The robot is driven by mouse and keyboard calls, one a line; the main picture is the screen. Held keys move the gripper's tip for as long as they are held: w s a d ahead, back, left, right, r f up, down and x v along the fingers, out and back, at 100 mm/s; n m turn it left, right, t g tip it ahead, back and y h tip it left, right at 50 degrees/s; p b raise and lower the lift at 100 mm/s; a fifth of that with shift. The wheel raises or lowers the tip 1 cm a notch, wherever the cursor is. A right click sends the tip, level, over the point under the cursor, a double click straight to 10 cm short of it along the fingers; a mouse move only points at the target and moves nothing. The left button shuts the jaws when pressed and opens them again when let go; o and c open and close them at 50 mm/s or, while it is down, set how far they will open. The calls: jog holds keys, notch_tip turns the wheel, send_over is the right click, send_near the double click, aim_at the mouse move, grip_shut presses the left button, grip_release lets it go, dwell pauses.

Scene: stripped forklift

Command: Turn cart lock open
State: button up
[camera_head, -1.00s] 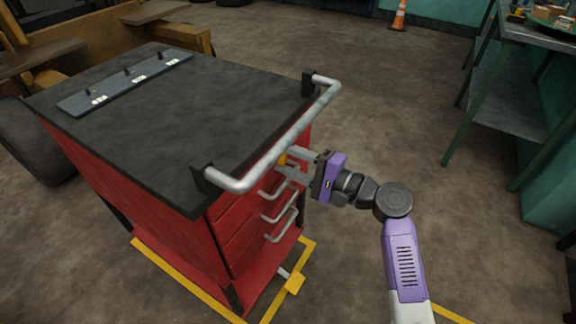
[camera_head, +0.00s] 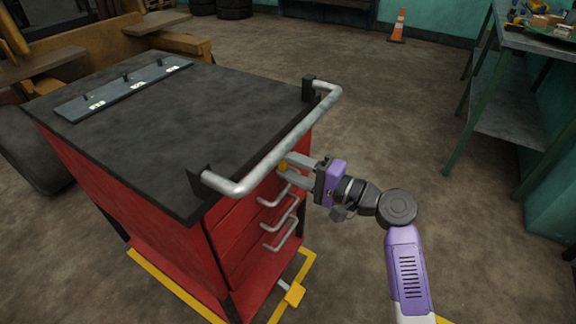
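The red tool cart (camera_head: 130,200) with a dark top stands at the left and centre. A small yellow-orange knob (camera_head: 283,167), which looks like the cart lock, shows on its drawer side below the grey push handle (camera_head: 285,142). My gripper (camera_head: 287,168) reaches in from the right, its two grey fingers pointing left. The fingers stand apart, one above and one below the knob, with the knob at their tips. I cannot tell whether they press on it. The knob's exact turn angle is too small to read.
Several drawer pulls (camera_head: 281,234) sit just below my fingers. A yellow pedal (camera_head: 294,294) sticks out low at the cart's base. A green workbench (camera_head: 500,95) stands at the right, an orange cone (camera_head: 398,27) at the back. The floor between is clear.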

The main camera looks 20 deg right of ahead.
jog(key=o, duration=1.4)
jog(key=shift+p+v, duration=0.3)
jog(key=shift+v, duration=3.65)
